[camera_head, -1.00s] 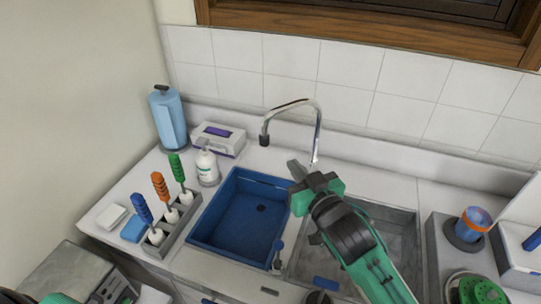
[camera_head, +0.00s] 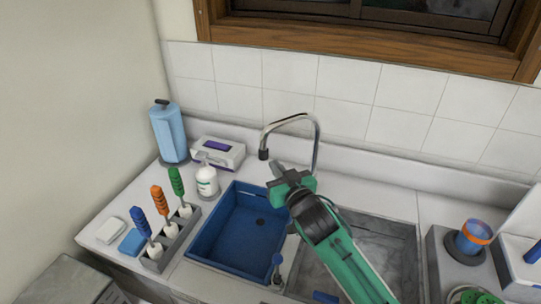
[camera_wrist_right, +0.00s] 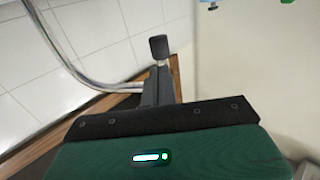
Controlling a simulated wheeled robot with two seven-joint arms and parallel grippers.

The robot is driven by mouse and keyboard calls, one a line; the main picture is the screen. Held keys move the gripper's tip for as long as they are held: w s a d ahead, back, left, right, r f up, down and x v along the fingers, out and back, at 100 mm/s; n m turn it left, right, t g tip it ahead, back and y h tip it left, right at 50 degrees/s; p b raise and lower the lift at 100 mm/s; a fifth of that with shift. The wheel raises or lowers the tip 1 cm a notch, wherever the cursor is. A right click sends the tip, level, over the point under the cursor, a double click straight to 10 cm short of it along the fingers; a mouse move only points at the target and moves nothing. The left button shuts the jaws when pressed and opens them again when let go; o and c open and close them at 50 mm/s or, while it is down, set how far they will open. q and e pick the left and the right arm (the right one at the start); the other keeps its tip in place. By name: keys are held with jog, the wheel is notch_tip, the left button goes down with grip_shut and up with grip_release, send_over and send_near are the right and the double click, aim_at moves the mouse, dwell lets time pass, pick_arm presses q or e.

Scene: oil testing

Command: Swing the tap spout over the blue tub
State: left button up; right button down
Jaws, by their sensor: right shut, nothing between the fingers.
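The silver tap (camera_head: 317,140) rises behind the sinks, and its curved spout ends in a black nozzle (camera_head: 263,154) on the left. In the picture the nozzle shows above the back edge of the blue tub (camera_head: 228,238); I cannot tell whether it is directly over it. My right gripper (camera_head: 276,170) is shut and empty, just below and right of the nozzle. In the right wrist view the closed fingers (camera_wrist_right: 158,88) lie close to the nozzle (camera_wrist_right: 158,47), with the pipe curving at left; contact is unclear. The tap's base is hidden behind the gripper. My left gripper is not in view.
A grey sink (camera_head: 385,245) lies right of the tub. A white bottle (camera_head: 207,181), a tissue box (camera_head: 218,152) and a blue roll (camera_head: 169,135) stand behind left. A rack of coloured-handled tools (camera_head: 172,240) stands at left. The tiled wall is behind the tap.

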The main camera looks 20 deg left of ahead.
aim_at(263, 153)
jog(key=shift+p+x, duration=0.45)
jog(key=shift+x, duration=1.6)
jog(key=shift+w+a, duration=0.45)
jog(key=shift+a, duration=0.35)
jog(key=shift+s+r, duration=0.1)
jog(key=shift+r, duration=0.05)
jog(key=shift+d, duration=0.1)
